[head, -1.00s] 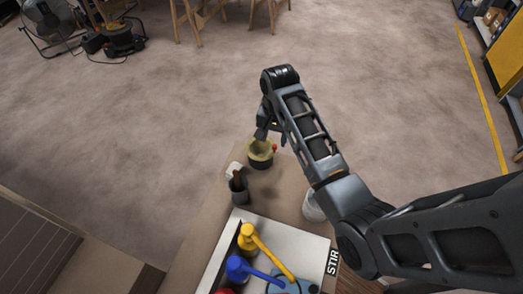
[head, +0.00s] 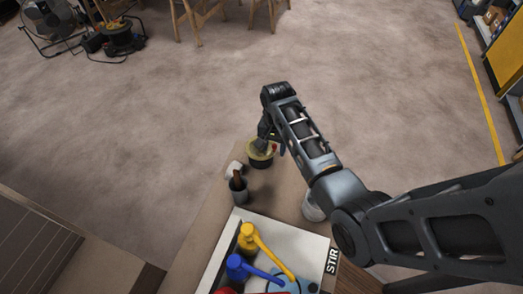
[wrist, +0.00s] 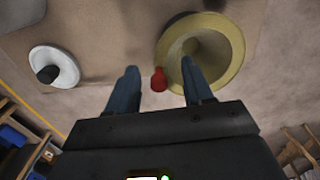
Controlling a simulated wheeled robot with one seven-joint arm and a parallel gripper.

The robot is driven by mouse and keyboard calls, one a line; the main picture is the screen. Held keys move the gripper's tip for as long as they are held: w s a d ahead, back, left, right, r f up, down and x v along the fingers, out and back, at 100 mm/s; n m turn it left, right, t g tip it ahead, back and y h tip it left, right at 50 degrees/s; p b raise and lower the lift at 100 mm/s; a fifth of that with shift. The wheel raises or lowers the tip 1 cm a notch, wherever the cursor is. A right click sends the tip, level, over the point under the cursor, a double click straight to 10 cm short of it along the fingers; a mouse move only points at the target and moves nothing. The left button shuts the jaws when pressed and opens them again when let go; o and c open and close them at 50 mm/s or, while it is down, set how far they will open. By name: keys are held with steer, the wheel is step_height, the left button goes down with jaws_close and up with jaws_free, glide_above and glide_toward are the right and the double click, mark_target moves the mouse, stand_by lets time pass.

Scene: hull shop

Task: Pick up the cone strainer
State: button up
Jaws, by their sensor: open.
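The cone strainer is a pale yellow-green cone with a wide rim and a red tip on its handle. In the head view the strainer (head: 259,161) sits in a dark round holder at the far end of the bench, partly behind my gripper (head: 265,143). In the wrist view the strainer (wrist: 228,48) is at the upper right, with its red tip (wrist: 159,80) between the fingers of my gripper (wrist: 160,88). The gripper is open. Its right finger overlaps the strainer's rim in the picture; I cannot tell whether they touch.
A dark cup (head: 238,190) with a brown handle and a small white item (head: 234,168) stand left of the strainer. A white container (head: 313,207) is at the bench's right side, partly behind my arm.

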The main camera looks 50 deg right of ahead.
steer(key=shift+c, duration=0.5)
jaws_close()
steer(key=shift+r, duration=0.45)
steer(key=r, duration=0.3)
steer(key=shift+s+d+r, duration=0.2)
steer(key=shift+s+r, duration=0.05)
steer(key=s+d+r+p, duration=0.4)
steer(key=s+r, duration=0.5)
steer(key=r, duration=0.3)
steer(key=shift+s+d+r+p, duration=0.2)
steer(key=shift+d+r+p, duration=0.15)
steer(key=shift+d, duration=0.45)
